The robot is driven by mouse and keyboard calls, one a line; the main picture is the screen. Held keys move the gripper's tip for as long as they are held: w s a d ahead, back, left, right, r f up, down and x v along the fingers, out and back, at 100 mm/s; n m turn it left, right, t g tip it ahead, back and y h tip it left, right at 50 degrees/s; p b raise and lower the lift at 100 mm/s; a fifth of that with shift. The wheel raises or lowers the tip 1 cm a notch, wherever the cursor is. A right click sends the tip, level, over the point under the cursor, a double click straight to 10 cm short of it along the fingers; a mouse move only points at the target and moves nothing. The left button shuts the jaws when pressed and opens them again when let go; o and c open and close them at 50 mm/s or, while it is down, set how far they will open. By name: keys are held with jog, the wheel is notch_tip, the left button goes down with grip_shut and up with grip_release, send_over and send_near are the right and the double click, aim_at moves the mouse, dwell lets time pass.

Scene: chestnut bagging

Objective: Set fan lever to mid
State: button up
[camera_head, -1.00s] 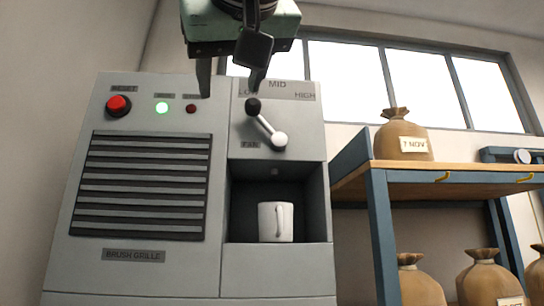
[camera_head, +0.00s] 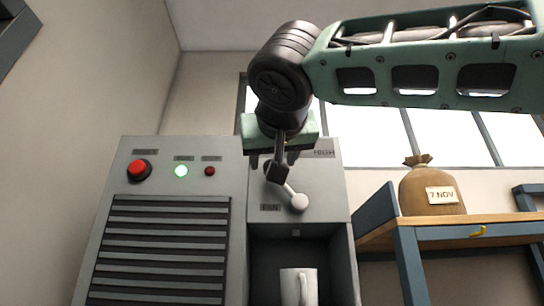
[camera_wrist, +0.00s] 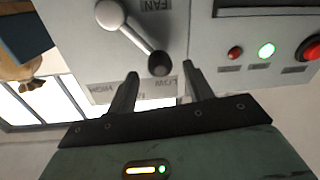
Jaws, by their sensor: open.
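The fan lever (camera_head: 288,189) is on the upper right panel of the grey machine. Its pale round hub (camera_head: 300,203) is at the lower right, and its arm slants up-left to a dark knob, mostly hidden by my gripper in the head view. In the wrist view the knob (camera_wrist: 160,65) is plain, on the LOW (camera_wrist: 160,83) side of the scale; HIGH (camera_wrist: 103,87) is opposite. The MID label is mostly hidden. My gripper (camera_wrist: 160,69) is open, with the knob appearing between its fingertips; I cannot tell whether they touch. It also shows in the head view (camera_head: 274,161).
A red button (camera_head: 138,169), a green light (camera_head: 181,171) and a small red light are left of the lever panel.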

jog(key=shift+w+p, duration=0.55)
jog(key=shift+w, duration=1.35)
grip_shut()
jog(key=shift+s+d+r+m+t+b, duration=0.1)
jog(key=shift+d+r+m+b, duration=0.2)
jog(key=shift+d+m+b, duration=0.8)
jog(key=shift+d+r+m+t+b, duration=0.1)
jog(key=shift+d+r+m+b, duration=0.4)
jog(key=shift+m+b, duration=1.05)
jog(key=shift+s+d+r+m+t+b, duration=0.1)
jog(key=shift+d+r+m+b, duration=0.05)
jog(key=shift+d+m+b, duration=1)
jog(key=shift+a+m, duration=0.15)
jog(key=shift+m, duration=0.15)
jog(key=shift+r, duration=0.1)
